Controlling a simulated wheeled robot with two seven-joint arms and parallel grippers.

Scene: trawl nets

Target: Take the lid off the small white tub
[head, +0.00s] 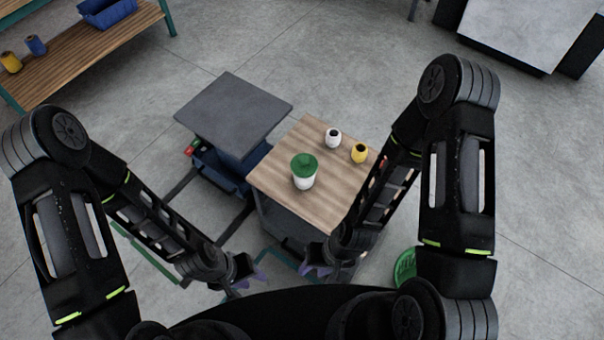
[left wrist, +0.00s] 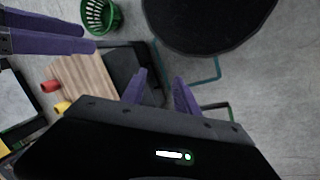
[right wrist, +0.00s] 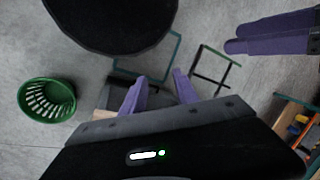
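The small white tub (head: 304,183) stands upright on a wood-topped table (head: 270,179) in the head view. A green lid (head: 304,162) sits on top of it. My left gripper (head: 249,281) is low in front of the table, left of it and apart from the tub. My right gripper (head: 318,271) is just off the table's near edge, also apart from the tub. Both grippers have purple fingers spread with nothing between them, as the left wrist view (left wrist: 161,92) and right wrist view (right wrist: 160,92) show. The tub is not clear in either wrist view.
A white spool (head: 333,138) and a yellow spool (head: 360,153) stand behind and right of the tub. A red item (left wrist: 50,86) is partly hidden by my right arm in the head view. A grey-topped stand (head: 235,112) is left; a green basket (head: 404,266) is right on the floor.

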